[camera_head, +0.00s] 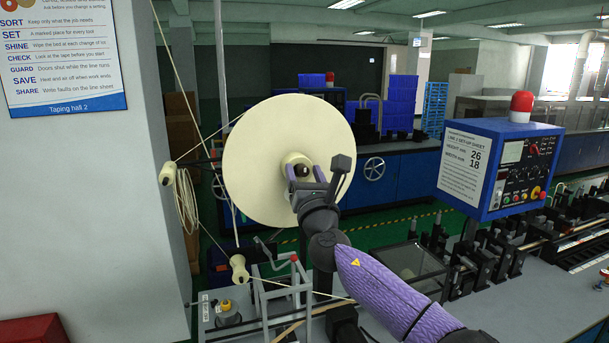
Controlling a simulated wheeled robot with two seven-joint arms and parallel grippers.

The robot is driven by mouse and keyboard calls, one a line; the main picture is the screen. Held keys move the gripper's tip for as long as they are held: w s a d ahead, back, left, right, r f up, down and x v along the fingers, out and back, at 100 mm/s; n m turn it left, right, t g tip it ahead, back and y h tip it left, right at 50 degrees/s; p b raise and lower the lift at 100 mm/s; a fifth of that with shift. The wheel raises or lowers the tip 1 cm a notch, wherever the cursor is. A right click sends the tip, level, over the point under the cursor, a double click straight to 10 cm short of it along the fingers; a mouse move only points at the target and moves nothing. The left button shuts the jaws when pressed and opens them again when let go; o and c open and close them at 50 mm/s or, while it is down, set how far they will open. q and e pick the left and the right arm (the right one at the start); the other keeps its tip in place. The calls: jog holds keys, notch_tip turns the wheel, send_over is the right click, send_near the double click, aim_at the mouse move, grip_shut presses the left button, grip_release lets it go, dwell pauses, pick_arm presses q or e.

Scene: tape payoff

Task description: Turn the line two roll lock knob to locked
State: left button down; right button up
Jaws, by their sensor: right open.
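The line two roll (262,140) is a large cream disc, upright on its stand in the middle of the view. At its hub is a pale collar with a dark roll lock knob (302,170). My right gripper (304,174) is in front of the hub, its purple-tipped fingers apart on either side of the knob. I cannot tell whether the fingers touch the knob. The gripper partly hides the hub, and the knob's lock marking cannot be read. My left gripper is not in view.
A blue control box (500,165) with a line 2 set-up sheet and red beacon stands at the right. Cream tape runs over guide rollers (239,268) left of and below the roll. A red-handled metal frame (282,305) stands beneath. A wall with a poster (62,55) is at the left.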

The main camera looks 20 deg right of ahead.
grip_shut()
jog(key=shift+m+h, duration=0.4)
jog(key=shift+m, duration=0.2)
jog(key=m+h, duration=0.1)
jog(key=m, duration=0.2)
jog(key=m+g+h, duration=0.1)
jog(key=m, duration=0.1)
jog(key=shift+a+m+h, duration=0.1)
jog(key=shift+m+h, duration=0.2)
jog(key=shift+m, duration=0.1)
jog(key=m+g+h, duration=0.1)
jog(key=m, duration=0.4)
jog(key=shift+r+m+g+h+p, duration=0.1)
jog(key=shift+m+g+h+p, duration=0.2)
jog(key=shift+g+h, duration=0.1)
jog(key=m+g+p, duration=0.1)
jog(key=m+g, duration=0.1)
jog(key=m, duration=0.2)
jog(key=shift+a+r+m, duration=0.1)
jog(key=shift+m, duration=0.3)
jog(key=shift+m+g+p, duration=0.7)
jog(key=shift+m+p, duration=0.4)
jog(key=shift+m, duration=0.7)
